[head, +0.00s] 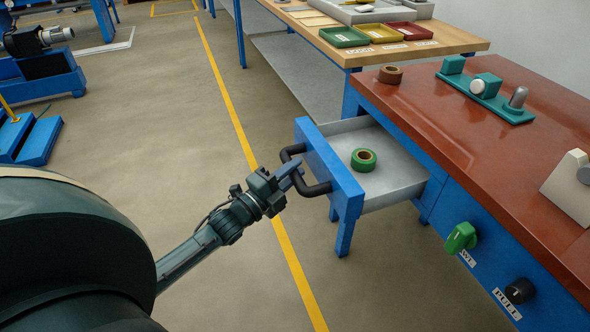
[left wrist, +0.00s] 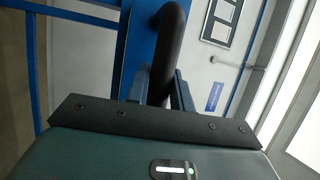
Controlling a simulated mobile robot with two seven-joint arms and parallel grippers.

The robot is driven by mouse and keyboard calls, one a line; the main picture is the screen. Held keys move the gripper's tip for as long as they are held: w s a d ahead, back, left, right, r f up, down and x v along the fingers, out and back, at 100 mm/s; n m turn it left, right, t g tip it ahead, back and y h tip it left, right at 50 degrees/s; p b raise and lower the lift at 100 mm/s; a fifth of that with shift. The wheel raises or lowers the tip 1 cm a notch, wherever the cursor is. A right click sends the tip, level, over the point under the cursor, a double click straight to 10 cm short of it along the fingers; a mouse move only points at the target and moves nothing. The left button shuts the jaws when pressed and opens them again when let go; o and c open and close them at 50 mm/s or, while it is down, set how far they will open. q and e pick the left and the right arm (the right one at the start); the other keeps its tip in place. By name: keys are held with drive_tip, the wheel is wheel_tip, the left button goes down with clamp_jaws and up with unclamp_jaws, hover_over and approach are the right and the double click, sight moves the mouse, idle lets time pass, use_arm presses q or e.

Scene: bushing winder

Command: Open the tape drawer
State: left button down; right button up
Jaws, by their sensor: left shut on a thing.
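The tape drawer (head: 398,172) is pulled out from the blue bench, with its grey inside showing. Its blue front (head: 330,168) carries a black bar handle (head: 318,188). A green tape roll (head: 364,160) lies inside the drawer. My left gripper (head: 292,172) is shut on the black handle. In the left wrist view the handle (left wrist: 168,50) stands between the fingers. My right gripper is not in view.
The red bench top (head: 440,125) holds a brown roll (head: 390,74) and a green fixture (head: 485,92). A green knob (head: 460,238) and a black knob (head: 519,290) stick out of the bench front. The floor around the drawer is clear.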

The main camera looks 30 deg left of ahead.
use_arm(q)
drive_tip(key=c, duration=1.2)
unclamp_jaws()
drive_tip(key=shift+c, duration=0.2)
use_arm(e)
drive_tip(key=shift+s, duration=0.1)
use_arm(q)
drive_tip(key=v, duration=1.3)
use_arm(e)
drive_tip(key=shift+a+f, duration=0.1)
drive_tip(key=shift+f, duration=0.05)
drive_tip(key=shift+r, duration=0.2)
use_arm(q)
drive_tip(key=s+d+r+n+g+y+p, duration=0.1)
drive_tip(key=s+d+n+g+p, duration=0.3)
drive_tip(key=d+n+p, duration=0.4)
drive_tip(key=s+d+r+n+g+p, duration=0.3)
drive_tip(key=s+d+n+g+p, duration=0.1)
drive_tip(key=d+n+p, duration=0.5)
drive_tip(key=shift+d+r+g+y, duration=0.2)
drive_tip(key=shift+d+g+y, duration=0.2)
drive_tip(key=shift+d, duration=0.5)
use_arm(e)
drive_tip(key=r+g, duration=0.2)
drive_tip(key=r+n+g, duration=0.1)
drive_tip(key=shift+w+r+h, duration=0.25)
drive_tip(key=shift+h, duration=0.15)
